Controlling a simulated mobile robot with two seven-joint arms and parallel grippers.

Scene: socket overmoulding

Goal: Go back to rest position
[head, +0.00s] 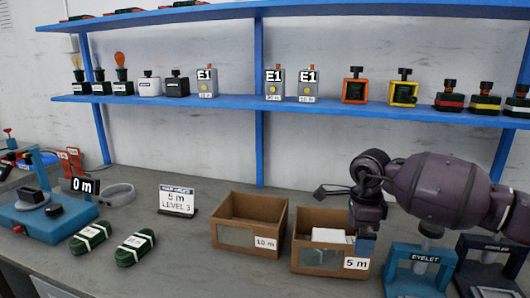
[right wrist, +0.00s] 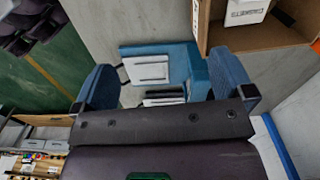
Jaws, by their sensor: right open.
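My right arm (head: 440,190), dark purple, comes in from the right in the head view. Its gripper (head: 365,246) points down at the right front corner of the 5 m box, partly in front of it; whether they touch cannot be told. In the right wrist view the two blue fingers of the right gripper (right wrist: 168,88) stand wide apart with nothing held between them. A blue fixture with a pale plate (right wrist: 150,68) shows beyond the fingers. My left gripper is not in view.
The 5 m cardboard box (head: 318,260) holds a white item (head: 328,236). The 10 m box (head: 230,240) appears empty. The blue eyelet press (head: 418,270) stands close on the right. Blue shelves (head: 230,101) run behind. Two green coils (head: 134,248) lie at left.

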